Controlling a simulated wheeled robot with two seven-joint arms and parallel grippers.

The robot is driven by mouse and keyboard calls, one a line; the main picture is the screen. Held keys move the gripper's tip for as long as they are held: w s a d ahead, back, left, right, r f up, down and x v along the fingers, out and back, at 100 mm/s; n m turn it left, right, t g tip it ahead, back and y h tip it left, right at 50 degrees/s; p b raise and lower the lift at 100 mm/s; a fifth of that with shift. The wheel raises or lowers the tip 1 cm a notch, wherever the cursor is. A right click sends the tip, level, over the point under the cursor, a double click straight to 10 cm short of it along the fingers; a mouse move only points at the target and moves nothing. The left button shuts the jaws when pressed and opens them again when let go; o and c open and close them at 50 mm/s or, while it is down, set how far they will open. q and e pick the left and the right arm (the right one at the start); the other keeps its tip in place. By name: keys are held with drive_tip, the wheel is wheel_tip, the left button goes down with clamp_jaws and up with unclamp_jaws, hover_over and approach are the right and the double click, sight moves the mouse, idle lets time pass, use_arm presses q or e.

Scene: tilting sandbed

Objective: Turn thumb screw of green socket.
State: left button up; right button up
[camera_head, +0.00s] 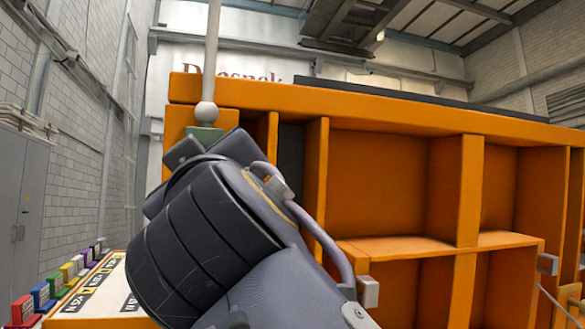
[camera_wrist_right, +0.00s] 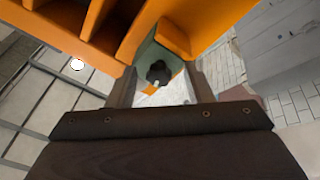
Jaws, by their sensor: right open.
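The green socket (camera_head: 205,133) sits at the left upper end of the orange sandbed frame in the head view, below the ball at the foot of a grey pole (camera_head: 211,60). In the right wrist view the green socket (camera_wrist_right: 151,57) carries a dark, lobed thumb screw (camera_wrist_right: 158,72). My right gripper (camera_wrist_right: 163,84) is open, with one finger on each side of the screw in that view. I cannot tell whether the fingers touch it. In the head view my right wrist hides the screw and the socket's lower part. My left gripper is not in view.
The orange sandbed (camera_head: 375,175), with several open compartments, fills the right and middle of the head view. A white labelled surface (camera_head: 75,312) and a row of small coloured blocks (camera_head: 41,296) lie at lower left. A grey cabinet (camera_head: 22,200) stands by the left wall.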

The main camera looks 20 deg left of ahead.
drive_tip(key=b+v, duration=0.3)
drive_tip(key=v, duration=0.4)
drive_tip(key=shift+d, duration=0.15)
drive_tip(key=shift+s+f, duration=0.15)
drive_tip(key=shift+s, duration=0.05)
